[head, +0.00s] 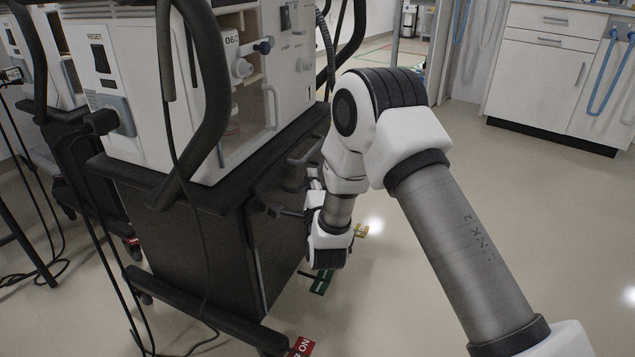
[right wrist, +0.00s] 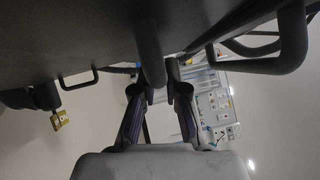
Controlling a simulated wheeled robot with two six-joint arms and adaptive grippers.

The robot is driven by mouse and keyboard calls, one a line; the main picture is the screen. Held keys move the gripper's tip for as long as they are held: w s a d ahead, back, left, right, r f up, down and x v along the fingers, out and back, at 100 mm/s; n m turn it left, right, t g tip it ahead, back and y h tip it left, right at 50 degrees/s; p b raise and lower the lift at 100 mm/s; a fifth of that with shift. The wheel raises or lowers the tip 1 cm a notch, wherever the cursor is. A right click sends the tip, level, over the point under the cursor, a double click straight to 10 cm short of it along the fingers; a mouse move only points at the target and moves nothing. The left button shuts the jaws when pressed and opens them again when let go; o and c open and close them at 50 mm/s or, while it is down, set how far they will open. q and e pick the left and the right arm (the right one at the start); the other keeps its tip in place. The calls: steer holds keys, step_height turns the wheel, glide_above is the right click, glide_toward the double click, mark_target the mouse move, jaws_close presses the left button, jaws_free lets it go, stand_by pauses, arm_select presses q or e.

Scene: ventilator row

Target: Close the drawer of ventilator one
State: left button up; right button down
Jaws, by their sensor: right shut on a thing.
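The near ventilator (head: 150,85) is a white unit on a black cart (head: 205,255). No number that names it is readable. A dark handle (head: 305,152) shows on the cart's front, under the top. My right gripper (head: 288,212) is low at the cart's front, partly hidden by my wrist. In the right wrist view its fingers (right wrist: 158,92) are on both sides of a dark rounded bar (right wrist: 150,55), shut on it. The bar looks like a drawer handle. How far out the drawer stands is unclear. My left gripper is not in view.
Another ventilator on a cart (head: 55,65) stands at the left, with cables hanging to the floor. A white cabinet (head: 545,75) stands at the back right. Tags hang low by the cart, one red (head: 300,347) and one green (head: 322,282). The floor (head: 560,215) at right is clear.

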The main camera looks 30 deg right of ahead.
steer(key=shift+w+a+r, duration=0.1)
steer(key=c, duration=1.2)
jaws_free()
steer(key=shift+w+a, duration=0.1)
steer(key=v, duration=1.2)
